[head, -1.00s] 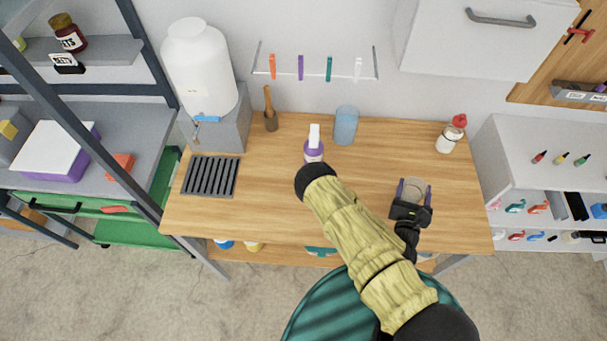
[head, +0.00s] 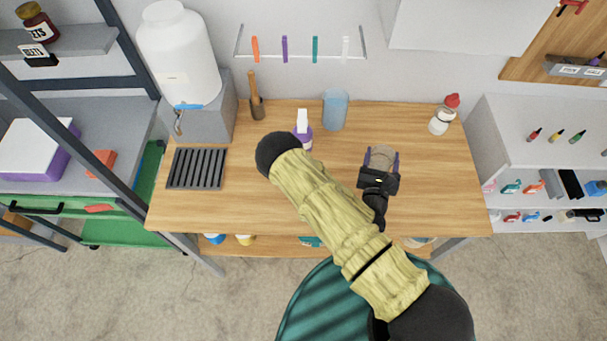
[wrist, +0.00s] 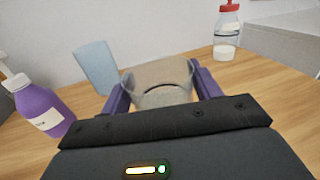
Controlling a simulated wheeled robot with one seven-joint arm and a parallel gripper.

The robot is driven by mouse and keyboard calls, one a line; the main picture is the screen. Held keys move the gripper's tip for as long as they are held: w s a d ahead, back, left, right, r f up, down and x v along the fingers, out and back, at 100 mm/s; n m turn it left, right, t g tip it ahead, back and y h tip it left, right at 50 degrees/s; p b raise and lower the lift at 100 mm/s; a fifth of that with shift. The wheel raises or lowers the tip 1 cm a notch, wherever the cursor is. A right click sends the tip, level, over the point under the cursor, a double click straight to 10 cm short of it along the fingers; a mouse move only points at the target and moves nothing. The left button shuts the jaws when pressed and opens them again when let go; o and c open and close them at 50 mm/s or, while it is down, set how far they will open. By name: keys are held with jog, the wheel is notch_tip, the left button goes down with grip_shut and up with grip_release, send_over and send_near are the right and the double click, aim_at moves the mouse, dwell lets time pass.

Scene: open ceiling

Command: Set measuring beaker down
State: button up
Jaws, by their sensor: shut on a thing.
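The clear measuring beaker (head: 382,158) is between the purple fingers of my gripper (head: 379,164), over the right half of the wooden workbench (head: 440,190). In the wrist view the beaker (wrist: 163,82) shows its clear upper wall and rim between the two fingers of my gripper (wrist: 160,90), which is shut on it. The lower part of the beaker is hidden by the gripper body. I cannot tell whether its base touches the benchtop.
A purple bottle with a white top (head: 303,132), a blue cup (head: 335,110) and a red-capped bottle (head: 441,121) stand on the bench. A dark slotted rack (head: 197,168) lies at left. The bench is clear around the gripper and toward the right front.

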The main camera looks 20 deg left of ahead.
jog(key=s+a+m+h+b, duration=0.1)
jog(key=s+a+h+b, duration=0.1)
jog(key=a+b, duration=0.55)
jog(key=s+a+m+h+b, duration=0.1)
jog(key=s+a+b, duration=0.3)
jog(key=a, duration=0.6)
jog(key=s+a+m+h+b, duration=0.1)
jog(key=s+a+h+b, duration=0.1)
jog(key=s+a+b, duration=0.8)
jog(key=s+b, duration=0.2)
jog(key=s, duration=0.2)
jog(key=shift+a+g, duration=0.2)
jog(key=shift+g, duration=0.2)
jog(key=shift+w, duration=0.1)
jog(key=x, duration=1.6)
jog(key=shift+w+d+p, duration=0.15)
jog(key=shift+d+p, duration=0.05)
jog(key=shift+p, duration=0.1)
